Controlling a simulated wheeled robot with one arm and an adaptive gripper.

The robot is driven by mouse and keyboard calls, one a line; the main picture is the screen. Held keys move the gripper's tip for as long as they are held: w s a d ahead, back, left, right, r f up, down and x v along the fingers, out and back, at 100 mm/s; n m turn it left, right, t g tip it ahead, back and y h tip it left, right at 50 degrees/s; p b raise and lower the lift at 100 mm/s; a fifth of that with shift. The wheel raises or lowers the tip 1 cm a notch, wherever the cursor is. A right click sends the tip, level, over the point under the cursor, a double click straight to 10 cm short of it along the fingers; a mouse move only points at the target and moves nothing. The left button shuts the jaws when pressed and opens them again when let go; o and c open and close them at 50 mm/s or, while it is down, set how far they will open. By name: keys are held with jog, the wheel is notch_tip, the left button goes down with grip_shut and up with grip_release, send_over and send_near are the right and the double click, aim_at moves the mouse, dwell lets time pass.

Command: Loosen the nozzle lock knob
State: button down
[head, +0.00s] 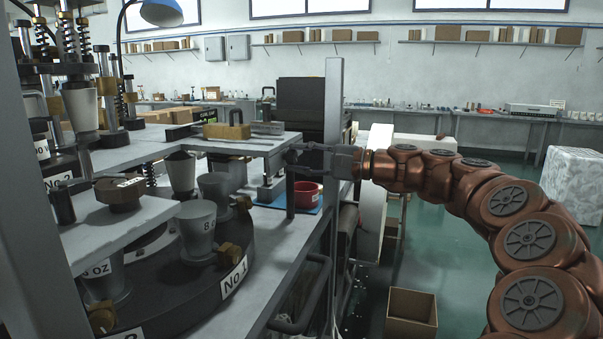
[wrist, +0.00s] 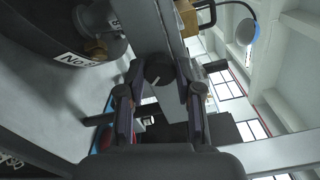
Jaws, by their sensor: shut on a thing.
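The nozzle lock knob (wrist: 158,70) is a dark round knob with a pale line on its face. It shows in the wrist view at the edge of the grey metal plate (wrist: 160,22). My gripper (wrist: 160,80) has one finger on each side of the knob and is shut on it. In the head view my gripper (head: 298,157) reaches in from the right to the plate's right end (head: 262,147). There the fingers largely hide the knob.
A dark round turntable (head: 205,290) with several grey cup moulds (head: 197,228) lies at the left. A thin grey post (head: 333,110) stands just beside my gripper. A red bowl (head: 306,193) sits on a blue mat below. A cardboard box (head: 411,312) stands on the floor.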

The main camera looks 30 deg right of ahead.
jog(key=n+b, duration=0.4)
jog(key=shift+f, duration=0.35)
jog(key=shift+r+n+b, duration=0.15)
jog(key=shift+n+b, duration=1.4)
jog(key=shift+n, duration=0.15)
jog(key=c, duration=0.8)
grip_release()
jog(key=shift+r, duration=0.1)
jog(key=shift+o, duration=0.2)
jog(key=v, duration=1.2)
